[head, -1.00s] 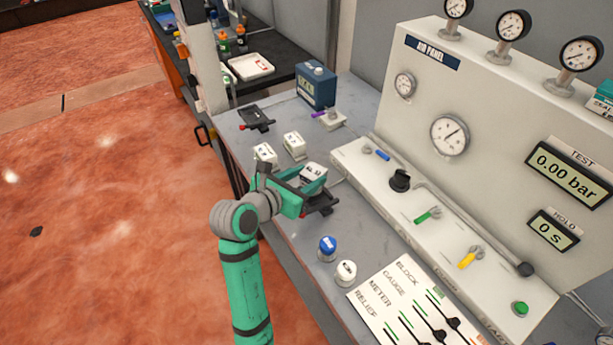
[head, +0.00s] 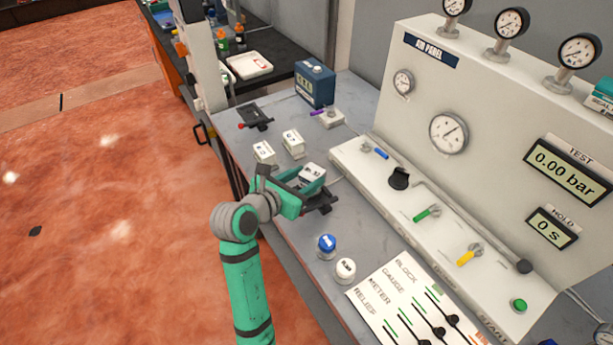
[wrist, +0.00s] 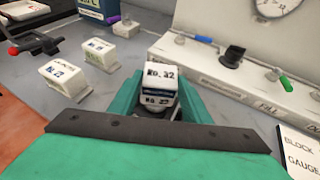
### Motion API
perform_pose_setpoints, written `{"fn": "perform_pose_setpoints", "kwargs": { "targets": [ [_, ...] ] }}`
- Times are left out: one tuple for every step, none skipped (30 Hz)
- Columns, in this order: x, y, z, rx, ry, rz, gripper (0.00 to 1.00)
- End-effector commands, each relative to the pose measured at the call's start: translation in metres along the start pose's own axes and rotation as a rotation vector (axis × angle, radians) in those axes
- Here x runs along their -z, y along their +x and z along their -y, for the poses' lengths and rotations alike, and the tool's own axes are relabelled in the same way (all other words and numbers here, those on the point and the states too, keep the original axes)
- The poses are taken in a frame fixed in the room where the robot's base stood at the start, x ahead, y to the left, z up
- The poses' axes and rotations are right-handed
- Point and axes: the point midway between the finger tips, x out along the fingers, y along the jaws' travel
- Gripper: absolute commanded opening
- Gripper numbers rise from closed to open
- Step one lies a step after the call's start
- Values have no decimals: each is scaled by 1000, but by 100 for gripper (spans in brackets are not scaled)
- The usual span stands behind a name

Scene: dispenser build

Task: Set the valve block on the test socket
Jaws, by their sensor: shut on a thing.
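My gripper (head: 304,183) is shut on a white valve block (head: 313,172) marked "No. 32". In the wrist view the block (wrist: 162,78) stands upright between the green fingers. A dark fixture (head: 324,203), likely the test socket, shows just beside and below my gripper. My gripper hides much of it, so I cannot tell whether the block touches it. Two similar white blocks stand on the bench behind, one at left (head: 264,152) and one at right (head: 293,143).
A second dark fixture (head: 256,118) with a red knob lies farther back, near a blue box (head: 316,86) and a purple-levered valve (head: 328,117). The air panel (head: 470,130) stands to the right. Blue (head: 327,244) and white (head: 345,269) round parts stand in front.

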Motion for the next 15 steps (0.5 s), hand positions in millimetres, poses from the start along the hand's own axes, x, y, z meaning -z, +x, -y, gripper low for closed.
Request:
{"fn": "perform_pose_setpoints", "kwargs": {
  "targets": [
    [0,0,0,-1,1,2,3],
    [0,0,0,-1,1,2,3],
    [1,0,0,-1,1,2,3],
    [1,1,0,-1,1,2,3],
    [2,1,0,-1,1,2,3],
    [2,1,0,-1,2,2,3],
    [3,1,0,-1,2,2,3],
    [3,1,0,-1,2,2,3],
    [4,2,0,-1,2,2,3],
    [4,2,0,-1,2,2,3],
    [5,2,0,-1,2,2,3],
    [5,2,0,-1,2,2,3],
    [6,2,0,-1,1,2,3],
    [6,3,0,-1,1,2,3],
    [7,3,0,-1,1,2,3]
  ]
}}
